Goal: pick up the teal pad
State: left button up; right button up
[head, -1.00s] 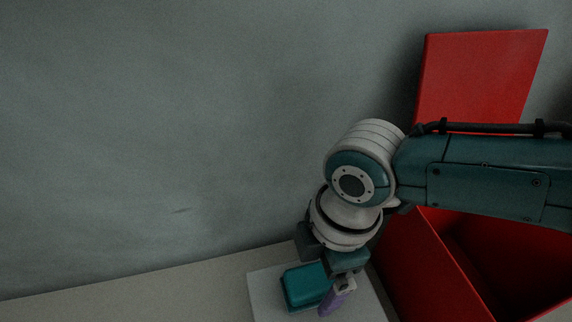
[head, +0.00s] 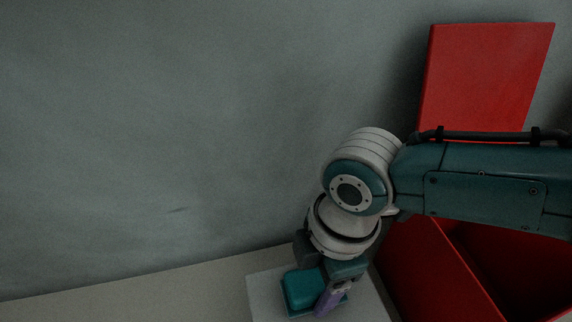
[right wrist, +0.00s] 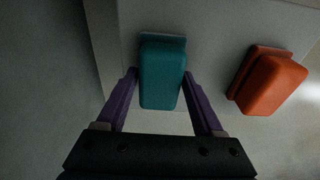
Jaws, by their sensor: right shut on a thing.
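The teal pad (head: 299,288) is at the bottom of the head view, on a pale board (head: 261,292). In the right wrist view the teal pad (right wrist: 161,78) lies between the purple fingers of my right gripper (right wrist: 160,76). My right gripper (head: 316,297) reaches down from above and is shut on the teal pad, one finger on each side. In the head view the gripper hides the pad's right part. My left gripper is not in view.
An orange pad (right wrist: 268,82) lies to the right of the teal pad in the right wrist view. A red bin (head: 430,265) with a raised red panel (head: 485,80) stands right of the board, under my right arm. A grey wall (head: 150,130) rises behind.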

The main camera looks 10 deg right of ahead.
aim_at(315, 279)
jog(key=shift+c, duration=0.8)
jog(key=shift+r+p, duration=0.55)
jog(key=shift+r, duration=0.05)
notch_tip(315, 279, up, 19)
jog(key=p, duration=1.5)
jog(key=shift+f, duration=0.1)
jog(key=shift+a, duration=0.1)
